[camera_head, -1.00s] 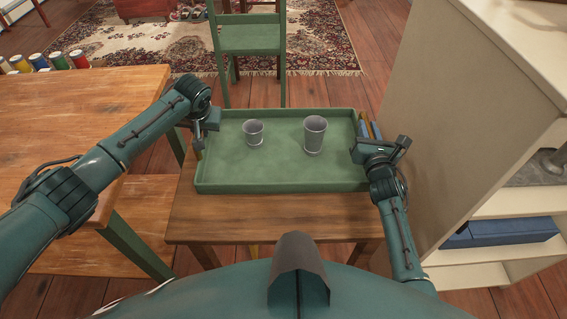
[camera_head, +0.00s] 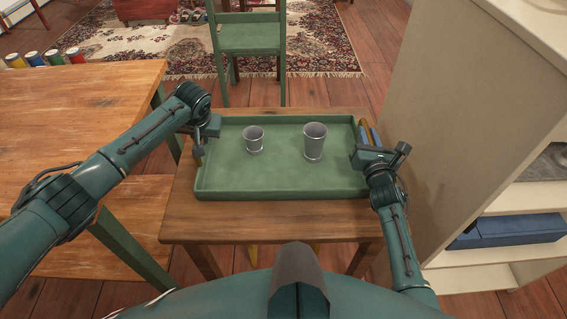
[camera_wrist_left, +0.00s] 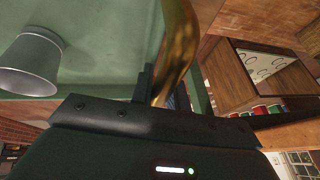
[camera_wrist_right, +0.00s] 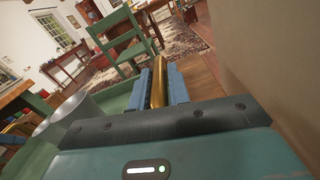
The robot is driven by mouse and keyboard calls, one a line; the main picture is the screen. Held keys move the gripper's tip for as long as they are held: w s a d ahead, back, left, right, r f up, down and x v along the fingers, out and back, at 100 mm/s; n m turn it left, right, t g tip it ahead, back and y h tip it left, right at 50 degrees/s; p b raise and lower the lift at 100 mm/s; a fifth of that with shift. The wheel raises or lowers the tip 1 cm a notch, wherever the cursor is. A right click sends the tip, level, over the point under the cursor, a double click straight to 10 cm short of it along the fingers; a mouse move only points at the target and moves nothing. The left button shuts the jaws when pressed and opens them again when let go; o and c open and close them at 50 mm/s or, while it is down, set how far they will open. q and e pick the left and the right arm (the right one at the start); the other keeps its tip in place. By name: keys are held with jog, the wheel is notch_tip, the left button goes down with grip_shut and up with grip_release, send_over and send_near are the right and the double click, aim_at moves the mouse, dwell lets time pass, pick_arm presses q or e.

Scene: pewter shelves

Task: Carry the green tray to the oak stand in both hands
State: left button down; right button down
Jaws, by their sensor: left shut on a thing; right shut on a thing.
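The green tray (camera_head: 280,182) is level in front of me, over a small wooden-topped table (camera_head: 270,222). I cannot tell whether its underside touches that top. A small grey metal cup (camera_head: 253,140) and a taller one (camera_head: 315,142) stand upright in it. My left gripper (camera_head: 199,152) is shut on the tray's left brass handle, which shows in the left wrist view (camera_wrist_left: 177,50). My right gripper (camera_head: 363,144) is shut on the right brass handle, seen in the right wrist view (camera_wrist_right: 158,82). The pictures do not settle which piece is the oak stand.
A larger wooden table (camera_head: 80,100) with several coloured jars stands at the left. A pale shelf unit (camera_head: 455,110) rises close by my right arm. A green chair (camera_head: 250,38) stands behind the small table, near a patterned rug (camera_head: 320,45).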

pick_arm(q)
jog(key=shift+d+f, duration=0.2)
jog(key=shift+f, duration=0.1)
pick_arm(e)
jog(key=shift+w+a, duration=0.1)
pick_arm(q)
jog(key=c, duration=1.7)
grip_release()
pick_arm(e)
jog(key=c, duration=1.7)
grip_release()
jog(key=shift+f, duration=0.1)
pick_arm(q)
jog(key=o, duration=0.3)
jog(key=shift+a+r, duration=0.1)
jog(key=shift+a, duration=0.05)
pick_arm(e)
jog(key=o, duration=0.4)
pick_arm(q)
jog(key=shift+o, duration=0.2)
pick_arm(e)
jog(key=shift+r, duration=0.25)
notch_tip(320, 180, up, 9)
jog(key=shift+r, duration=0.2)
pick_arm(q)
jog(key=v, duration=1.2)
